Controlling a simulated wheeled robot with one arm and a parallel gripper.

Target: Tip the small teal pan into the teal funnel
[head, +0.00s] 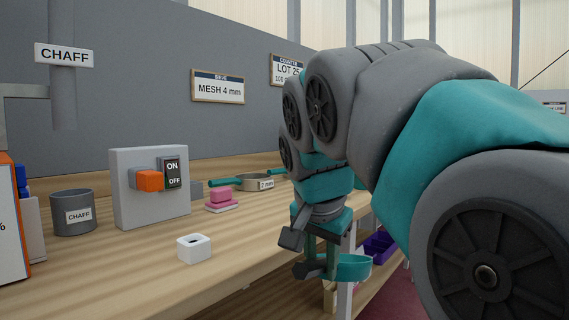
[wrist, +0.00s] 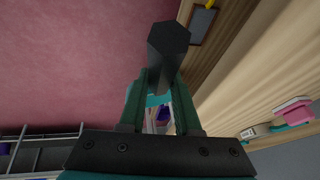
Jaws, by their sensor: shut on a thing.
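The small teal pan (head: 355,268) hangs in the air at the front edge of the bench in the head view. It looks about level; I cannot make out its contents. My gripper (head: 322,266) is shut on its dark handle (head: 307,270), to the left of the pan. In the wrist view the handle's dark six-sided end (wrist: 168,42) sticks out between the green fingers of my gripper (wrist: 160,88). A little teal of the pan (wrist: 157,99) shows between the fingers. I cannot pick out the teal funnel in either view; my arm hides part of the scene.
The wooden bench (head: 130,275) holds a switch box (head: 150,210), a chaff cup (head: 73,212), a small white block (head: 194,248), a pink block (head: 221,199) and a sieve with teal handles (head: 258,183). A purple bin (head: 380,246) sits low beyond the pan.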

